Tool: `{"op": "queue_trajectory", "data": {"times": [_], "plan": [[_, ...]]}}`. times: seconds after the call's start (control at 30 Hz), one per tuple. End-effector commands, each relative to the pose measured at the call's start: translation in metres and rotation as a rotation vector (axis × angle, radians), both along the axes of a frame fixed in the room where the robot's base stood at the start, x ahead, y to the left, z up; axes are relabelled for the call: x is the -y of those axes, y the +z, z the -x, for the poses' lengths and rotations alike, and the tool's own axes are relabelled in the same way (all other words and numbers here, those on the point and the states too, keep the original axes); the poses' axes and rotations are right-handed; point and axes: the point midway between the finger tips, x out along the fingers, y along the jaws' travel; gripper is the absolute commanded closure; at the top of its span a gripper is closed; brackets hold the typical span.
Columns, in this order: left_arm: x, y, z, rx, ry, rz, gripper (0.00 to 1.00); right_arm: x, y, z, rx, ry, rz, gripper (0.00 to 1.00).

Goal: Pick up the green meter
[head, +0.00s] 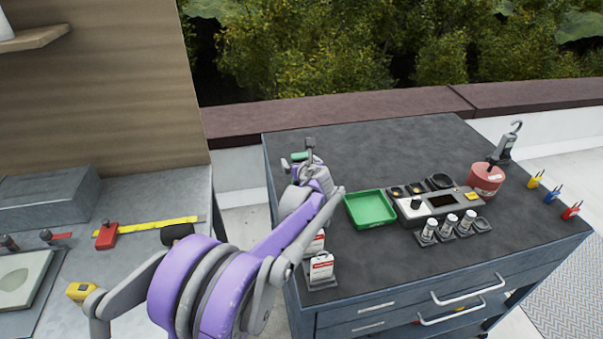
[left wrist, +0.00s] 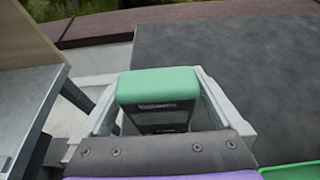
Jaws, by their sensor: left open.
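The green meter (head: 300,156) is at the far left corner of the dark cart top. In the left wrist view the meter (left wrist: 158,86) has a green top and a dark front with pale lettering, and its lower part is hidden by my gripper's body. My left gripper (head: 299,162) is open at the meter, with light grey parts on both sides of it in the left wrist view. I cannot tell whether the fingers touch it. My right gripper is not in view.
A green tray (head: 371,208), a grey instrument panel (head: 437,203), several small canisters (head: 449,224) and a red pot (head: 486,180) stand on the cart. White-labelled packs (head: 321,265) sit near its front left. A gap separates it from the left bench (head: 150,200). The cart's back middle is clear.

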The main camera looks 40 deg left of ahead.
Motion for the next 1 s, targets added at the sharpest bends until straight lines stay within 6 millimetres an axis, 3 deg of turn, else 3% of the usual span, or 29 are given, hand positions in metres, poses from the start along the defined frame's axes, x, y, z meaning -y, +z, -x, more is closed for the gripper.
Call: {"op": "queue_trajectory", "data": {"times": [0.13,0.67,1.0], "plan": [[0.0003,0.0001,0.0003,0.0,0.0,0.0,0.02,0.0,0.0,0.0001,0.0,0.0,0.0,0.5],[0.0006,0.0001,0.0005,0.0,0.0,0.001,0.97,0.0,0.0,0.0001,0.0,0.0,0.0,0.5],[0.0005,0.008,0.0005,0.0,0.0,0.0,1.0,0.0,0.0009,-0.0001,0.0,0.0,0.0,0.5]]}}
